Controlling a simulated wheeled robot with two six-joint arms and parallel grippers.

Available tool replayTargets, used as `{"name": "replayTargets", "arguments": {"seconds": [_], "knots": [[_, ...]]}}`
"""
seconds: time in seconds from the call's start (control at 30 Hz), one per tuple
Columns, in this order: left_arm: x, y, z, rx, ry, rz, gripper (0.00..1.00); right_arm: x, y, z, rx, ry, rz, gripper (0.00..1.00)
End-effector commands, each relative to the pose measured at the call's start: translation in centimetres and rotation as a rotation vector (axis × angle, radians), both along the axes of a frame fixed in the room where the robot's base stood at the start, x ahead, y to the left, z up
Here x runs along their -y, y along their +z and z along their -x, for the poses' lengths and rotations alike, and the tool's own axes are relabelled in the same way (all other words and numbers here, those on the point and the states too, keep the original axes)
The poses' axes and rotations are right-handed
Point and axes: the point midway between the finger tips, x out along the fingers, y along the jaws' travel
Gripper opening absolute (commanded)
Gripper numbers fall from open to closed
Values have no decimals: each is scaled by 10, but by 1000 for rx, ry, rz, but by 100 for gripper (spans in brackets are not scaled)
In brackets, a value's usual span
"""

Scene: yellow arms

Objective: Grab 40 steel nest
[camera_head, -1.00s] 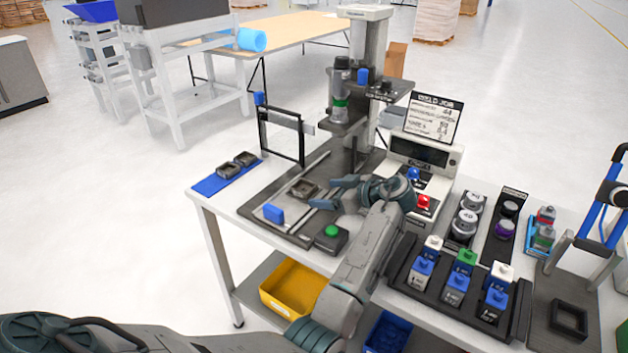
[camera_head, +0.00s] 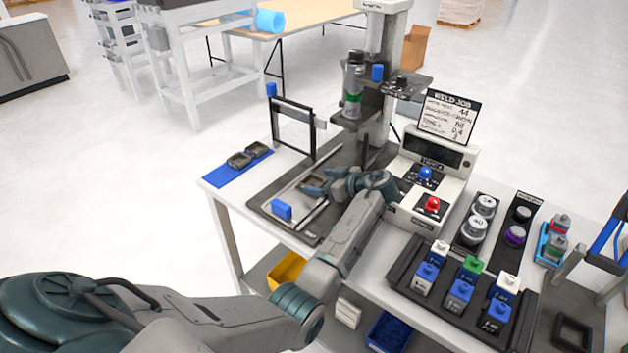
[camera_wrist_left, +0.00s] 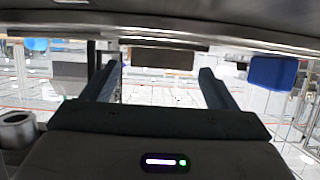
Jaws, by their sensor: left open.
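A dark square nest (camera_head: 314,182) lies on the grey fixture plate of the press, and any marking on it is too small to read. My left gripper (camera_head: 316,181) is open, with its fingers at the near side of this nest; I cannot tell whether they touch it. In the left wrist view, both open fingers (camera_wrist_left: 158,86) show with a brownish block (camera_wrist_left: 162,58) beyond the gap, seemingly the nest. Two more dark square pieces (camera_head: 240,159) lie on a blue mat (camera_head: 224,173) to the left. My right gripper is not in view.
A blue block (camera_head: 282,211) stands near the gripper's left on the plate. The press head (camera_head: 353,90) hangs behind. A control box (camera_head: 433,190) with blue and red buttons stands to the right. Silver round pieces (camera_head: 473,230) and a rack of capped blocks (camera_head: 459,290) stand further right.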

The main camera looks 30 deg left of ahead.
Motion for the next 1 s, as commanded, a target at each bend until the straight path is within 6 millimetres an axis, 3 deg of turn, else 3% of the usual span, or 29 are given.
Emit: {"name": "replayTargets", "arguments": {"seconds": [0.2, 0.43, 0.73, 1.0], "knots": [[-21, -7, -2, 1, 0, -1, 80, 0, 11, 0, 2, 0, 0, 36], [-21, -9, -2, 1, 0, -1, 78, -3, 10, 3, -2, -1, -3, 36], [-21, -8, -2, 2, 0, -2, 21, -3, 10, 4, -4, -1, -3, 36], [-21, -4, -2, 4, 1, -2, 21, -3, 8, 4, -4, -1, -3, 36]]}}
